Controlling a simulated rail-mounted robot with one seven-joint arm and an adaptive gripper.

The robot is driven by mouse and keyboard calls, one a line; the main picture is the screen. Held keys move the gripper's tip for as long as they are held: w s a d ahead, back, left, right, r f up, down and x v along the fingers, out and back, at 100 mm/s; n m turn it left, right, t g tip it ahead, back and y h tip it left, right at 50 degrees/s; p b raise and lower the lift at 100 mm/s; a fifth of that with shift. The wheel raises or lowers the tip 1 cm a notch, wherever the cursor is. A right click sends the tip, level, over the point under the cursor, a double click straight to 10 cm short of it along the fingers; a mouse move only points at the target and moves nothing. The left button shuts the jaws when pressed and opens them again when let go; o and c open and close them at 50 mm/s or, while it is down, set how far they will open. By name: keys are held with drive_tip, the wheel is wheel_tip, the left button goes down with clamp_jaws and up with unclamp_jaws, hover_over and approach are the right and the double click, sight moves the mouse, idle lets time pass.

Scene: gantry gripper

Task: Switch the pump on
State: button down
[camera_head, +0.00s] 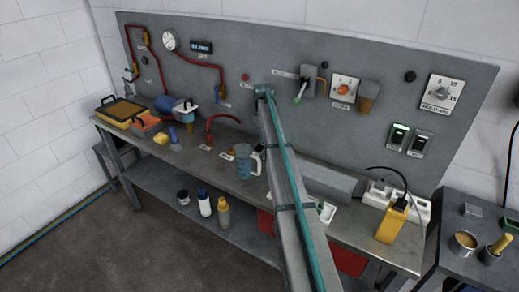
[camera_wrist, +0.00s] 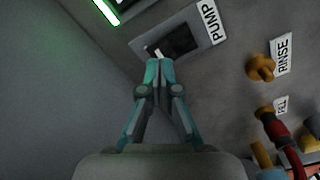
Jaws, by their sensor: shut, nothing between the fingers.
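The pump switch (camera_wrist: 183,40) is a dark rocker in a grey plate, with a white PUMP label (camera_wrist: 209,22) on its right in the wrist view. My gripper (camera_wrist: 155,64) is shut and empty. Its teal fingertips are together at the lower left edge of the switch and overlap it in the picture. I cannot tell whether they touch it. In the head view my arm crosses the middle, and I cannot make out the gripper there.
In the wrist view, a bright green lit strip (camera_wrist: 106,11) lies up-left of the switch. A brass knob (camera_wrist: 260,67) labelled RINSE and a red handle (camera_wrist: 274,128) near FILL lie to the right. A jug (camera_head: 243,163) and yellow device (camera_head: 391,223) stand on the bench.

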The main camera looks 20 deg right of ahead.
sight(262, 144)
drive_tip(key=shift+f+b, duration=0.4)
drive_tip(key=shift+f, duration=0.9)
idle(1.1)
drive_tip(key=shift+r, duration=0.15)
drive_tip(key=shift+r+p, duration=1.5)
drive_tip(key=shift+r, duration=1.95)
